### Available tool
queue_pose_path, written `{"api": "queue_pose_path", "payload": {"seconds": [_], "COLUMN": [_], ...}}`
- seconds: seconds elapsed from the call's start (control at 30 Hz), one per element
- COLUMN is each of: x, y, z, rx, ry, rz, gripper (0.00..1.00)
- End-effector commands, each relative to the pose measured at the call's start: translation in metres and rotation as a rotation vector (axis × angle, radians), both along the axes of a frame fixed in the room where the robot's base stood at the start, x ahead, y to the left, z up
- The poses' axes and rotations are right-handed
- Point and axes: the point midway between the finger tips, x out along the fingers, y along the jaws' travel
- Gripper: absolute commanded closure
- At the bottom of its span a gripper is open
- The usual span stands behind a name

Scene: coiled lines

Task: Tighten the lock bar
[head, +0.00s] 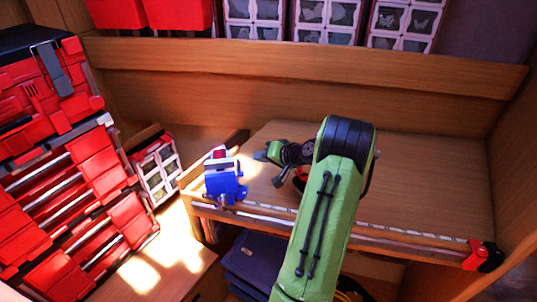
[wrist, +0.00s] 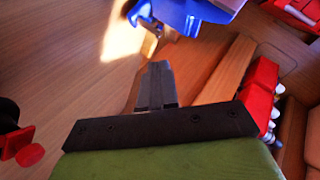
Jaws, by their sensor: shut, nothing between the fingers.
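A blue vise (head: 226,184) with a pale top and a small red part sits at the front left corner of the wooden workbench. Its blue body also shows at the top of the wrist view (wrist: 190,12), cut off by the frame edge. I cannot clearly make out a separate lock bar on it. My gripper (head: 259,156) is above the bench, to the right of the vise and apart from it. In the wrist view its dark fingers (wrist: 156,85) are together, empty, and point toward the vise.
The bench top (head: 430,185) is mostly clear on the right. A metal rail with a red end piece (head: 481,256) runs along its front edge. A red and black object (wrist: 20,146) lies beside my gripper. Red tool drawers (head: 75,200) stand left; a dark blue case (head: 255,262) is below.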

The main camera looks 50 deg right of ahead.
Motion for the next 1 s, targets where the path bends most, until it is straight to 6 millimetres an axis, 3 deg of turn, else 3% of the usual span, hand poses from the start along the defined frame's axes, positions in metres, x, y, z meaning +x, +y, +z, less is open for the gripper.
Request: {"api": "queue_pose_path", "payload": {"seconds": [0.1,0.3,0.73,1.0], "x": [0.024,0.036,0.040,0.044], "y": [0.001,0.018,0.023,0.033], "z": [-0.012,-0.034,-0.041,-0.049], "rx": [0.002,0.002,-0.003,-0.001], "ry": [0.000,0.001,0.000,0.001], "rz": [0.003,0.001,-0.003,-0.130], "gripper": [1.00,1.00,1.00,1.00]}}
